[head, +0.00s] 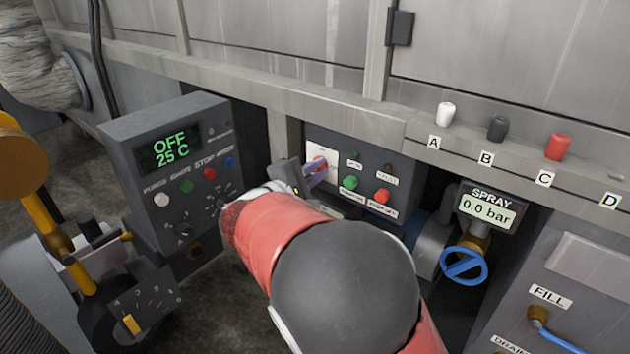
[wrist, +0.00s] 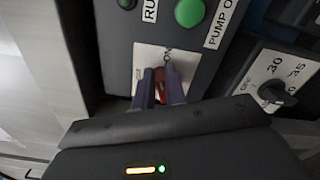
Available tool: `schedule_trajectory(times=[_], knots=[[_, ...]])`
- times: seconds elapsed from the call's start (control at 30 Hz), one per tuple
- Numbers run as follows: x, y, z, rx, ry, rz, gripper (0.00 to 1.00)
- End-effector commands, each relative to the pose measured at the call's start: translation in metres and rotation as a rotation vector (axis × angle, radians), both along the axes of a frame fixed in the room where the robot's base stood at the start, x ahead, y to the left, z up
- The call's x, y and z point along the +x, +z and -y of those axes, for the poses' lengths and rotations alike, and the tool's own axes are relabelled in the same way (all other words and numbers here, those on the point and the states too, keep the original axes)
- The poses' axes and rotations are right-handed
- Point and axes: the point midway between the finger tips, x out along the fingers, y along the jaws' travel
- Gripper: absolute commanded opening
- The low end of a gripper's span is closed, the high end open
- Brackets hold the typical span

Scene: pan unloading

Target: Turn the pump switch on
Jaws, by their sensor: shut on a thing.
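The pump switch is a red rotary knob (wrist: 160,80) on a white plate (wrist: 146,56) on the grey pump panel (head: 345,148). In the head view the knob (head: 320,163) is at the panel's left side, partly hidden by my gripper. My gripper (head: 312,172) reaches it from the front. In the wrist view the two dark fingers (wrist: 161,84) sit on either side of the red knob and are shut on it. The fingers hide much of the knob, so its exact setting is hard to read.
Green (head: 350,182) and red (head: 382,195) buttons sit right of the knob. A control box (head: 175,150) reading OFF 25 C stands left. A spray gauge (head: 487,207) reads 0.0 bar above a blue valve wheel (head: 464,266). A ledge (head: 330,115) runs above the panel.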

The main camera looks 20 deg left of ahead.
Motion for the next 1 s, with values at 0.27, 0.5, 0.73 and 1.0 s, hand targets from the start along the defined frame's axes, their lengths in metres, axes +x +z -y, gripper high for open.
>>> schedule_trajectory(times=[0.27,0.5,0.73,1.0], knots=[[-0.0002,-0.0047,0.0012,0.202,-0.001,0.082,0.00],[-0.0005,-0.0067,0.0014,0.318,-0.001,0.129,0.00],[-0.0005,-0.0078,0.0015,0.370,-0.001,0.151,0.00],[-0.0006,-0.0081,0.0012,0.381,-0.001,0.156,0.00]])
